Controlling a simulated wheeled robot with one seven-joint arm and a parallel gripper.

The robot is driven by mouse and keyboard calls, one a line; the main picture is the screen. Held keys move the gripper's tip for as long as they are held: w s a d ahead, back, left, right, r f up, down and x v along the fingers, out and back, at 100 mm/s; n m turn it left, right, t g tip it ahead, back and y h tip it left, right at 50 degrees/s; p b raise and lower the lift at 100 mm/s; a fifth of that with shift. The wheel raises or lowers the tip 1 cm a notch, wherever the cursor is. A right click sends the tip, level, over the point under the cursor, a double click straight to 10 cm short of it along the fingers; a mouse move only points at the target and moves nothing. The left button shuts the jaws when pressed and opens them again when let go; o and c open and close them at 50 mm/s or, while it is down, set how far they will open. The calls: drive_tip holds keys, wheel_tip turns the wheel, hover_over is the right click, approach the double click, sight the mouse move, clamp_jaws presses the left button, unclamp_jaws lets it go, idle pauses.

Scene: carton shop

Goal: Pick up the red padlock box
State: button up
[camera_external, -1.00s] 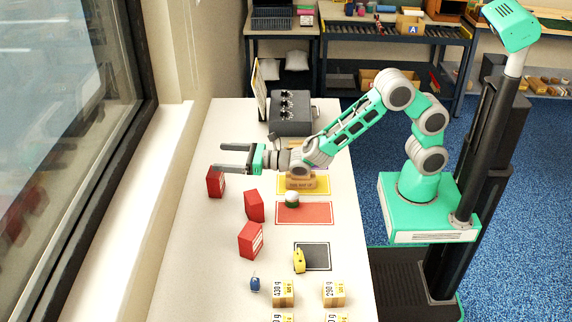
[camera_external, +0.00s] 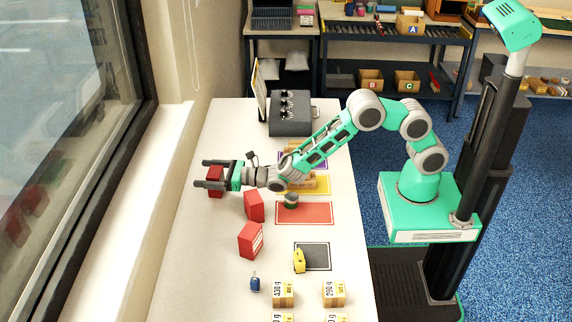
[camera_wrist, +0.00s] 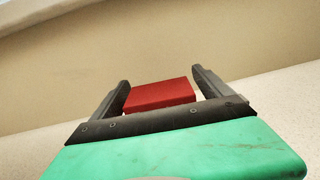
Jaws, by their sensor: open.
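A red box (camera_external: 216,174) stands at the left edge of the table, by the window sill. My gripper (camera_external: 206,173) is open, with its fingers over and on either side of this box in the external view. In the wrist view the red box (camera_wrist: 160,93) shows between the two open fingers (camera_wrist: 160,78), with gaps on both sides. Two more red boxes stand nearer the camera: one in the middle (camera_external: 254,205) and one with a pale labelled side (camera_external: 251,240). I cannot make out a padlock mark on any of them.
A red mat (camera_external: 305,214), a yellow mat (camera_external: 321,184) and a dark mat (camera_external: 318,257) lie on the right. A dark green-and-white item (camera_external: 291,201) is near my forearm. A grey box with knobs (camera_external: 290,122) stands at the back. The window sill borders the left.

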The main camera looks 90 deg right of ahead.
drive_tip(key=c, duration=1.7)
drive_tip(key=shift+r, duration=0.1)
drive_tip(key=shift+c, duration=0.2)
drive_tip(key=shift+r, duration=0.1)
